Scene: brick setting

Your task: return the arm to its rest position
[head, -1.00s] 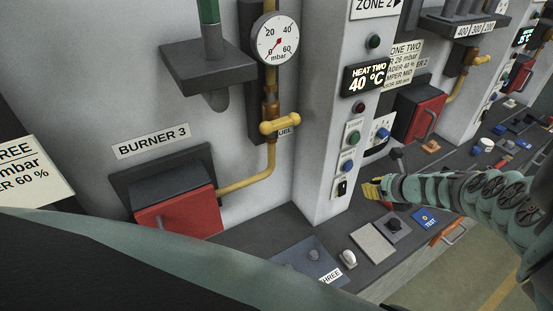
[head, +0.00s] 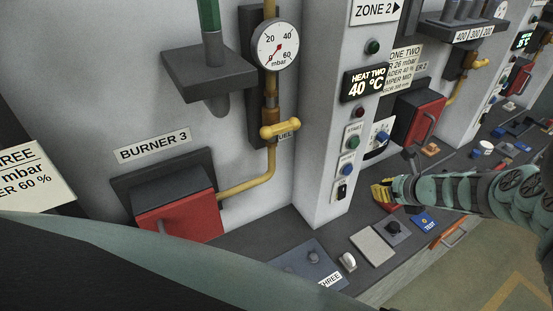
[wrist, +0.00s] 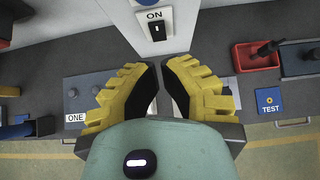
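My arm (head: 460,192) reaches in from the right in the head view, above the console. My gripper (head: 381,194), with yellow fingers, hangs over the console near the switch column. In the wrist view the two yellow, black-padded fingers of my gripper (wrist: 160,72) stand apart with nothing between them, so it is open and empty. The fingers point toward the base of the white column with the ON switch (wrist: 157,30).
The white column (head: 330,120) carries a HEAT TWO display (head: 368,82) and switches. The console also holds a blue TEST plate (head: 424,222) and a grey pad (head: 372,244). A red burner box (head: 178,211) and yellow pipe (head: 249,187) are at left.

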